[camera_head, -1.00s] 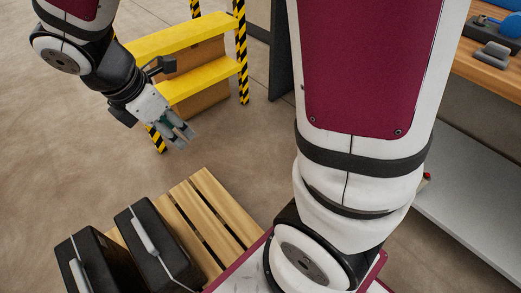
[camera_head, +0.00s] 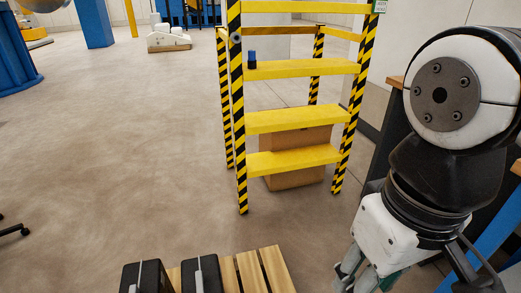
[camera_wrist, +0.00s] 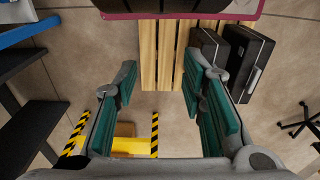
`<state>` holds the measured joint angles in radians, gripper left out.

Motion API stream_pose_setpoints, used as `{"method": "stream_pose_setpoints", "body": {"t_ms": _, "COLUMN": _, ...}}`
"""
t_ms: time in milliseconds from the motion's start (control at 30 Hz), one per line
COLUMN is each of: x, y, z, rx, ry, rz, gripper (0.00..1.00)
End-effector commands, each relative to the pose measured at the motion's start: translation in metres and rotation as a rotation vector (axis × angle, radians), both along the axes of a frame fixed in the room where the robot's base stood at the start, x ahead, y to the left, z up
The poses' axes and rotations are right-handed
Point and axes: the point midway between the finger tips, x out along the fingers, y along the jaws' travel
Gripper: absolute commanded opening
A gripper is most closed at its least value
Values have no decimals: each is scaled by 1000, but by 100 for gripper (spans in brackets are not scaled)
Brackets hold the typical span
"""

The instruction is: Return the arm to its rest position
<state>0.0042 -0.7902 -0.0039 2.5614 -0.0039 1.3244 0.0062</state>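My gripper (camera_head: 366,270) hangs at the lower right of the head view, its fingers pointing down and partly cut off by the bottom edge. My arm is bent at the right side of that view. In the wrist view my gripper (camera_wrist: 160,64) shows two fingers with green pads spread wide apart. Nothing is between the pads, and the floor and a wooden pallet (camera_wrist: 148,45) show beyond them.
A workbench edge (camera_head: 396,82) is behind my arm. Floor at left is mostly clear.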

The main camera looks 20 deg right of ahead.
Motion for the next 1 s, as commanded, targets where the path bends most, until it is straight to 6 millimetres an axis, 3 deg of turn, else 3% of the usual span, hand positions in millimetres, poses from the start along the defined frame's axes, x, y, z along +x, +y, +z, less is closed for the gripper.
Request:
{"method": "stream_pose_setpoints", "body": {"t_ms": 567, "x": 1, "y": 0, "z": 0, "rx": -2, "ry": -1, "rz": 5, "gripper": 37}}
{"method": "stream_pose_setpoints", "body": {"t_ms": 1000, "x": 9, "y": -1, "z": 76, "rx": -3, "ry": -90, "rz": 7, "gripper": 37}}
